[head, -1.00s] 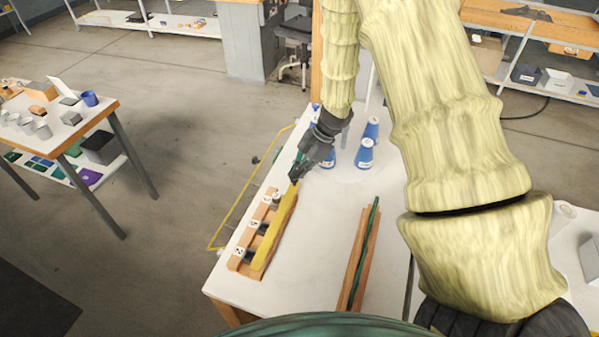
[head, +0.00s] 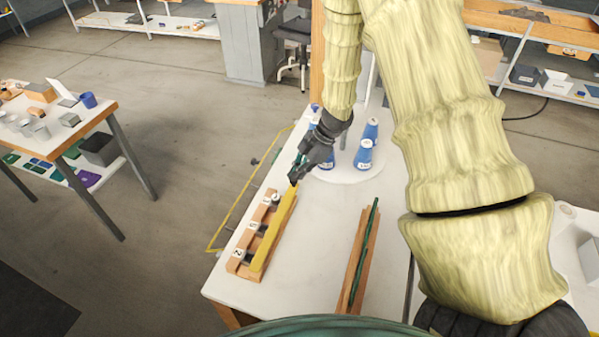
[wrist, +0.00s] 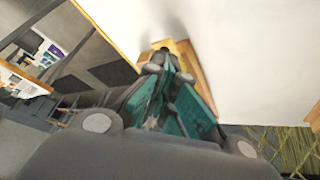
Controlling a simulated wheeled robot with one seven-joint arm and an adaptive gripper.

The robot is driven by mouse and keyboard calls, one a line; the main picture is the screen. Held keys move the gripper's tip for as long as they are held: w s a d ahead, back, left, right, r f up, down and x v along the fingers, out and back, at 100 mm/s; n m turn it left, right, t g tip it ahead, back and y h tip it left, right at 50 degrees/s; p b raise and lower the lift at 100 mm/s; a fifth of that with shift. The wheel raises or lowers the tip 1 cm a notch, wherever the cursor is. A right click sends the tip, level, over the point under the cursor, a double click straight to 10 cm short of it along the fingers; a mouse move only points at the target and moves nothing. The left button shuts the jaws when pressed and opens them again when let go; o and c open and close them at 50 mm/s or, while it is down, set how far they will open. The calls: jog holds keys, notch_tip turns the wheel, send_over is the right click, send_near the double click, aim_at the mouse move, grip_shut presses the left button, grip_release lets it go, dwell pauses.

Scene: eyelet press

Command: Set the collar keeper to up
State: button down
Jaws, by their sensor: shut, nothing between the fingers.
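A long yellow bar (head: 274,232), which looks like the collar keeper, runs along the right side of a wooden rack (head: 236,267) on the white table. I cannot tell its exact tilt. Numbered labels and dark round pieces show in the rack beside it. My gripper (head: 293,181) is shut and empty at the far end of the bar, very close to it; contact cannot be told. In the wrist view the closed fingers (wrist: 165,62) point at the yellow and wooden end of the rack (wrist: 205,78) and hide part of it.
A wooden holder with a dark green rod (head: 362,250) lies to the right. The white table (head: 310,260) is clear between rack and holder.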

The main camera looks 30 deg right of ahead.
jog(key=shift+s+a+f, duration=0.3)
jog(key=shift+s+f, duration=0.2)
jog(key=shift+f, duration=0.15)
jog(key=c, duration=1.4)
grip_release()
jog(key=shift+o, duration=1)
jog(key=shift+w+f, duration=0.2)
jog(key=shift+w, duration=0.35)
jog(key=shift+d, duration=0.15)
jog(key=shift+s+d+r, duration=0.1)
jog(key=shift+s+r, duration=0.1)
jog(key=shift+r, duration=0.15)
jog(key=shift+w+d+r, duration=0.15)
jog(key=shift+r, duration=0.15)
jog(key=v, duration=1.1)
jog(key=shift+d, duration=0.15)
